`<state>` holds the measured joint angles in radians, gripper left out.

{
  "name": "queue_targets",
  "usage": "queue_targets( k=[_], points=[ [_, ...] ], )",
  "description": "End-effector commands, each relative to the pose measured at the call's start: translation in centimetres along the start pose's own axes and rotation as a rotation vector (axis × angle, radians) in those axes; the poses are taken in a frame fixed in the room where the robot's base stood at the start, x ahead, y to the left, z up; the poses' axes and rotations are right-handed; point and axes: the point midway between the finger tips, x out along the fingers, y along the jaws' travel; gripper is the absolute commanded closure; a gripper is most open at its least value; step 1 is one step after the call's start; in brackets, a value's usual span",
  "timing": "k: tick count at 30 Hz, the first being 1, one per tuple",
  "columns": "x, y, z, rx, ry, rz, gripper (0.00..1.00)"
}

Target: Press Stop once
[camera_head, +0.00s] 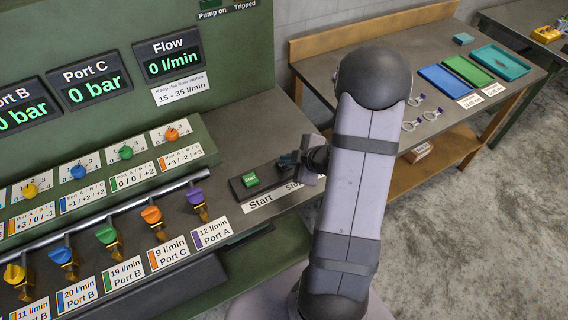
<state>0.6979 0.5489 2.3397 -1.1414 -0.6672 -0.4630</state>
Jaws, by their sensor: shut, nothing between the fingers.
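A dark button box on the grey bench carries a green Start button (250,181). Below it is a white label strip (262,202) reading "Start" at left and "Stop" at right, the latter partly covered. My gripper (290,161) is shut and empty, at the right part of the box, where it hides the Stop button. I cannot tell whether the gripper touches the button. My arm stands to the right of the box. The Flow display (168,57) reads 0 l/min and the Port C display (89,80) reads 0 bar.
Colored valve levers, such as the purple one (195,197), line a pipe left of the box. Colored knobs (125,152) sit on a panel behind them. A wooden-edged table (423,63) with blue, green and teal trays stands at the right. The bench behind the box is clear.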

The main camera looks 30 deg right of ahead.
Motion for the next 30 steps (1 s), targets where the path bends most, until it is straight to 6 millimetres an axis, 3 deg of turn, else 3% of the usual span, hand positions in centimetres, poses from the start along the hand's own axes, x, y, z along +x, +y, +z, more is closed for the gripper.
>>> queue_targets(
  k=[30],
  points=[
    [-1.1, 0.8, -0.8, 0.000, -0.001, -0.001, 1.00]
  ],
)
